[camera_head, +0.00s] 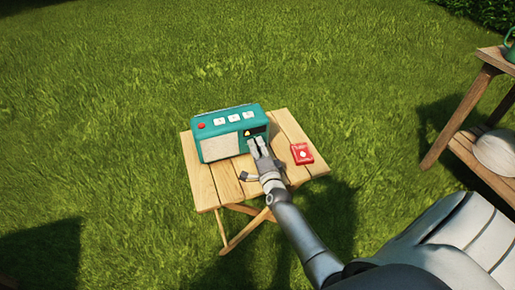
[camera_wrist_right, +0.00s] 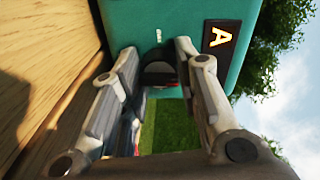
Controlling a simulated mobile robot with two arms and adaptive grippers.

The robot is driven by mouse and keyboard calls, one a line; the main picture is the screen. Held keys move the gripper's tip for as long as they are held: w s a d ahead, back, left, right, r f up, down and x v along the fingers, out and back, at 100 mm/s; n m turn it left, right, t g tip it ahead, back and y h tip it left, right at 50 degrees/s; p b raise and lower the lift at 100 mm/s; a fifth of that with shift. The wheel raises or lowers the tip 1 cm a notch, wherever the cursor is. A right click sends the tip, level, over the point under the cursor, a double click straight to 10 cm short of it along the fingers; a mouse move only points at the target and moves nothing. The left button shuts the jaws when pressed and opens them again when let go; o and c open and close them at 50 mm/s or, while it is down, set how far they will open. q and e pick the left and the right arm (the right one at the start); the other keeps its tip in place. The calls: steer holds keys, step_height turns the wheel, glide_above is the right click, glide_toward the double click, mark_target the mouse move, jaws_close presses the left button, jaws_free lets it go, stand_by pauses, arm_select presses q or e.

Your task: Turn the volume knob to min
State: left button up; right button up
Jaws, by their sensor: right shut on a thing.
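A teal radio (camera_head: 226,131) with a pale speaker panel stands on a small wooden folding table (camera_head: 203,187). My right gripper (camera_head: 257,147) is at the right end of the radio's front face. In the right wrist view my right gripper (camera_wrist_right: 158,70) has its two fingers on either side of a dark round knob (camera_wrist_right: 158,70) and is shut on it. Small white marking shows on the radio face (camera_wrist_right: 130,20) beside the knob. The knob's pointer and exact setting cannot be made out. My left gripper is not in view.
A red card box (camera_head: 302,153) lies on the table to the right of my right gripper. A wooden shelf (camera_head: 470,120) stands on the grass at the far right.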

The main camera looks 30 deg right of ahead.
steer(key=o, duration=1)
steer(key=v, duration=1.2)
